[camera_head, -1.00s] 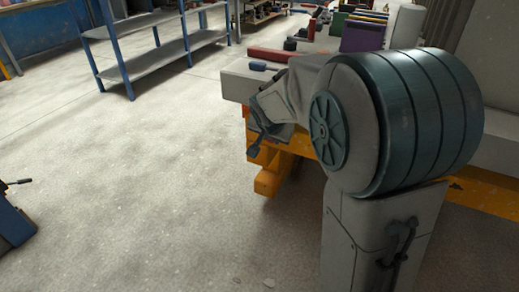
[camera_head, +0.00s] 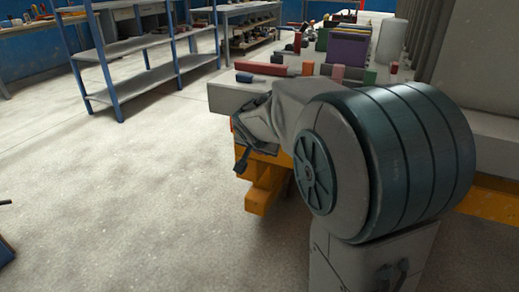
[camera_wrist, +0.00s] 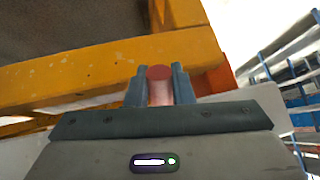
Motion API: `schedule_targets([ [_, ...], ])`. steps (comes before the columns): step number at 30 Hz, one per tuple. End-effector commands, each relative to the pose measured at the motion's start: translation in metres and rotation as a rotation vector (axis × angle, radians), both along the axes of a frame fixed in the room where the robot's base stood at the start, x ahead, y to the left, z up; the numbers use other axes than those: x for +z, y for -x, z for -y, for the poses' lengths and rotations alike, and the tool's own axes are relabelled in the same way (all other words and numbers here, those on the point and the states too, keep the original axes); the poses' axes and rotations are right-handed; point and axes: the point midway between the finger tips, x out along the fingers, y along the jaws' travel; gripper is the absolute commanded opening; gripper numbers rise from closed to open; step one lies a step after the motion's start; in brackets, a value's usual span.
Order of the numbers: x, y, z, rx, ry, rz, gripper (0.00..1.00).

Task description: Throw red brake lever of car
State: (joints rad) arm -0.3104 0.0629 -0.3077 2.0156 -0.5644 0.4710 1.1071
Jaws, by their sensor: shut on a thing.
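The red brake lever (camera_wrist: 160,74) shows in the wrist view as a red round end on a paler red shaft. It stands between the two fingers of my gripper (camera_wrist: 160,88), which is shut on it. The lever is beside an orange beam of the car (camera_wrist: 95,70). In the head view my gripper (camera_head: 241,158) is at the left end of my arm, beside the orange frame of the car (camera_head: 264,188). The lever is hidden there.
A pale slab (camera_head: 228,95) with coloured blocks on it lies just behind my gripper. A blue and grey shelf (camera_head: 135,75) stands at the back left. The floor (camera_head: 130,180) on the left is clear. A dark object cuts into the left edge.

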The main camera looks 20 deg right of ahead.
Motion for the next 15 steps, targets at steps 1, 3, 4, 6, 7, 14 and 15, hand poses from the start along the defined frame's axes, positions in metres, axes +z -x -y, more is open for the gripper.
schedule_targets([
  [1,-0.0010,0.0002,0.0009,0.000,0.001,-0.002,0.24],
  [3,-0.0011,0.0002,0.0007,0.000,0.001,-0.002,0.42],
  [4,-0.0011,0.0001,0.0006,0.000,0.001,-0.002,0.42],
  [6,-0.0010,0.0002,0.0002,0.000,0.001,-0.002,0.42],
  [7,-0.0009,0.0001,0.0000,0.000,0.001,-0.002,0.42],
  [14,0.0031,0.0022,-0.0017,0.002,0.000,-0.001,0.42],
  [15,0.0064,0.0042,-0.0026,0.002,0.000,-0.001,0.42],
])
